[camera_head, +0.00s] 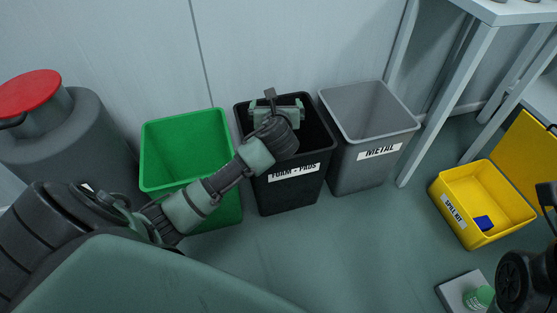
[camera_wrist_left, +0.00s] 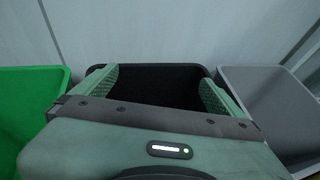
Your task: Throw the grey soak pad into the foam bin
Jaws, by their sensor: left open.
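The foam bin is the black bin labelled "FOAM + PADS" (camera_head: 290,190), standing between a green bin and a grey bin. My left gripper (camera_head: 277,107) is over its mouth. In the left wrist view the two green fingers (camera_wrist_left: 158,88) are wide apart with nothing between them, and the dark inside of the black bin (camera_wrist_left: 160,72) shows beyond. I cannot make out a grey soak pad in either view; the bottom of the black bin is hidden or too dark to read. My right gripper is not clearly in view.
A green bin (camera_head: 158,150) stands left and a grey bin labelled "METAL" (camera_head: 355,165) right. A yellow spill kit box (camera_head: 478,232) with a blue item is further right. A flat grey piece (camera_head: 452,292) lies by a green-topped object (camera_head: 480,297). A table leg (camera_head: 445,105) rises behind.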

